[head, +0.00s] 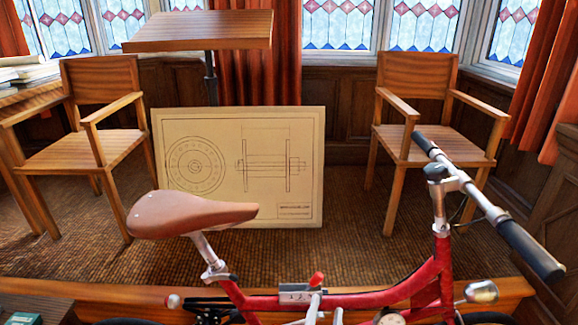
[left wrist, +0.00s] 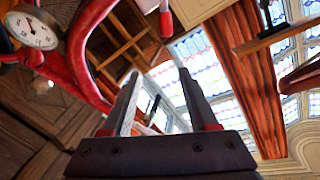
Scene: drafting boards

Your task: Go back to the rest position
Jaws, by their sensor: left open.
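My left gripper (left wrist: 160,75) shows clearly in the left wrist view, its two grey fingers apart with nothing between them. The fingers point up toward the windows. In the head view only small pale parts, probably the left gripper (head: 326,312), show at the bottom edge, low by the red bicycle frame (head: 380,298). The rest of that arm is hidden or out of the picture. The frame also shows at upper left in the left wrist view (left wrist: 82,60), near the fingers; I cannot tell whether they touch it. My right gripper is not in view.
The brown saddle (head: 190,212) and handlebar (head: 480,205) stand above the frame. A round gauge (left wrist: 33,30) is close by the left gripper. Behind are a drawing board (head: 240,125), two wooden chairs (head: 88,150) (head: 425,140) and a stand (head: 200,32). Carpet beyond the bicycle is partly clear.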

